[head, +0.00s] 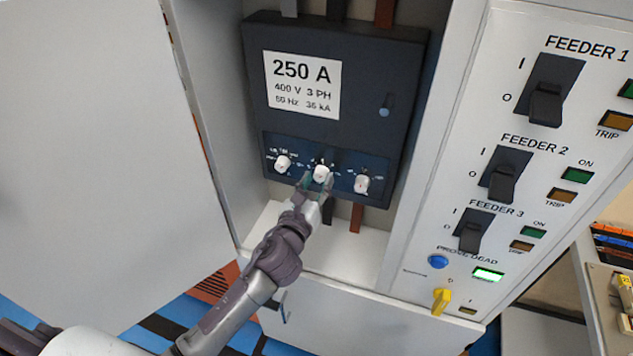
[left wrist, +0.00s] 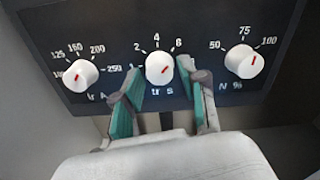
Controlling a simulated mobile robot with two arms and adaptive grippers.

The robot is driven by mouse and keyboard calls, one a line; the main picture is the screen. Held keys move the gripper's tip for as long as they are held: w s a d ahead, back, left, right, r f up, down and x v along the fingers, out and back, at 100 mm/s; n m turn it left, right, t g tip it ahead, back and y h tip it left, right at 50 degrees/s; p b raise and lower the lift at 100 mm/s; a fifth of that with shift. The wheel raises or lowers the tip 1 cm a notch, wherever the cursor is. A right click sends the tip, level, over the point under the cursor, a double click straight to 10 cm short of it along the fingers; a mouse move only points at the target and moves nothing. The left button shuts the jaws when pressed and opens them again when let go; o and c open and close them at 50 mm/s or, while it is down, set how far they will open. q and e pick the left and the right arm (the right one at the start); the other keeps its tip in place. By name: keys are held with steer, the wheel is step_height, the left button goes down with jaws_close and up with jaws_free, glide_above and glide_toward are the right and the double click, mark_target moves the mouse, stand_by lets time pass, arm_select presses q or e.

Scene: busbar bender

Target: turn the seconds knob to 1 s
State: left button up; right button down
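The seconds knob (head: 321,174) is the middle of three white knobs on the dark breaker's lower panel. It also shows in the left wrist view (left wrist: 159,68), above the label "tr s", with 2, 4 and 6 legible around it. Its red pointer slants up and right, roughly towards 6. My left gripper (head: 317,184) is at this knob. In the left wrist view its green-padded fingers (left wrist: 160,80) stand apart, one on each side of the knob, with gaps visible. The right finger partly hides the scale. My right gripper is not in view.
The "Ir A" knob (left wrist: 81,75) is close on the left and the "IN %" knob (left wrist: 245,62) close on the right. An open cabinet door (head: 95,150) stands left. The feeder switch panel (head: 455,190) is on the right.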

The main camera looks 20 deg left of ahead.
arm_select(q)
jaws_close()
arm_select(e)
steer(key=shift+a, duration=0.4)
